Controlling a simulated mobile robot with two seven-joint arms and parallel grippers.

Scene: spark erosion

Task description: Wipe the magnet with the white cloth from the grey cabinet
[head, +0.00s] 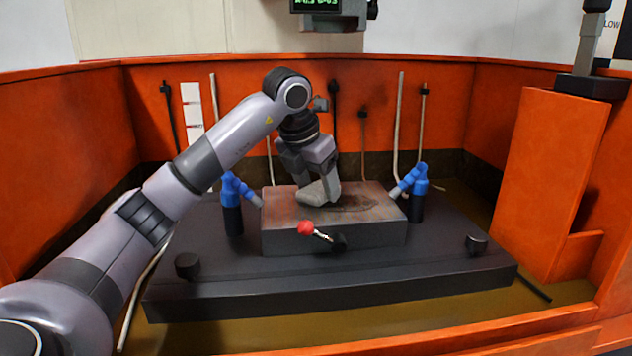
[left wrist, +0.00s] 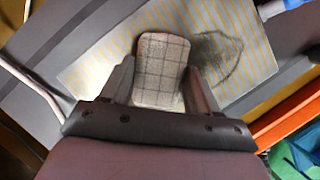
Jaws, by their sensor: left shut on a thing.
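The magnet (head: 285,238) is a grey block with a brownish top, on a dark base plate. Its top shows yellow and grey stripes in the left wrist view (left wrist: 105,58). A dark stain (head: 358,203) lies on the top, to the right of my gripper; it also shows in the left wrist view (left wrist: 220,62). My left gripper (head: 322,180) is shut on a pale, folded cloth (left wrist: 160,72) with a grid pattern. The cloth is at the magnet's top, left of the stain; whether it touches is unclear. My right gripper and the grey cabinet are not in view.
Blue-and-black nozzles (head: 231,195) (head: 416,190) flank the magnet. A red-knobbed lever (head: 306,228) sits at its front. Black knobs (head: 187,266) (head: 476,245) stand on the base plate (head: 330,295). Orange tank walls (head: 95,120) surround it, with a tall orange block (head: 548,180) at right.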

